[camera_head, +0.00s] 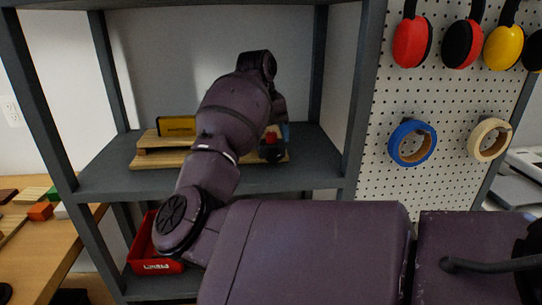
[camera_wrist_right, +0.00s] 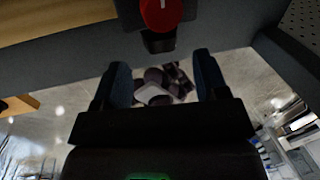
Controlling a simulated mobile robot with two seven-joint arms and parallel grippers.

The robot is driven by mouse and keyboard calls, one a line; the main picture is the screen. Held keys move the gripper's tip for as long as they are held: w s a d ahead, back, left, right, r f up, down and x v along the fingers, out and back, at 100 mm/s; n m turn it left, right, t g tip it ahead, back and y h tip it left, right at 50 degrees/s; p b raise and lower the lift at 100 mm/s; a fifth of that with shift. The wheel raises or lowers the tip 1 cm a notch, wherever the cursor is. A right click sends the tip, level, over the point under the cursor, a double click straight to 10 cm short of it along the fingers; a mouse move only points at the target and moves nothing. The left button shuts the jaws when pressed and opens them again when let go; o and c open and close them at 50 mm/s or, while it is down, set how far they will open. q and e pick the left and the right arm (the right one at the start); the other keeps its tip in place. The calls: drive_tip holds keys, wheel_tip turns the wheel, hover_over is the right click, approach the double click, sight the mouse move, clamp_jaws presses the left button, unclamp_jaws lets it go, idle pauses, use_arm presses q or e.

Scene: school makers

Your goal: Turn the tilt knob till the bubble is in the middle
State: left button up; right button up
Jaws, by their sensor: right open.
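A wooden stand of boards (camera_head: 150,160) lies on the grey shelf, with a yellow and black level (camera_head: 177,126) on it. My right arm hides its middle, and I cannot make out the bubble. A red knob (camera_wrist_right: 160,13) with a black part below it shows at the top of the right wrist view; a small red part also shows at the stand's right end in the head view (camera_head: 271,138). My right gripper (camera_wrist_right: 162,76) is open, its two blue fingers apart with nothing between them. The knob lies just beyond the fingertips. My left gripper is out of view.
The shelf (camera_head: 318,170) has side posts close by. A red bin (camera_head: 143,249) sits on the shelf below. A pegboard (camera_head: 450,100) with ear muffs and tape rolls is at right. A wooden table (camera_head: 40,250) with coloured blocks is at left.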

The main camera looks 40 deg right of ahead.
sight(273, 150)
drive_tip(key=f, duration=0.4)
drive_tip(key=shift+s+d+f+b, duration=0.2)
drive_tip(key=shift+d+f+b, duration=0.15)
drive_tip(key=shift+d+f, duration=0.05)
drive_tip(key=shift+c, duration=0.2)
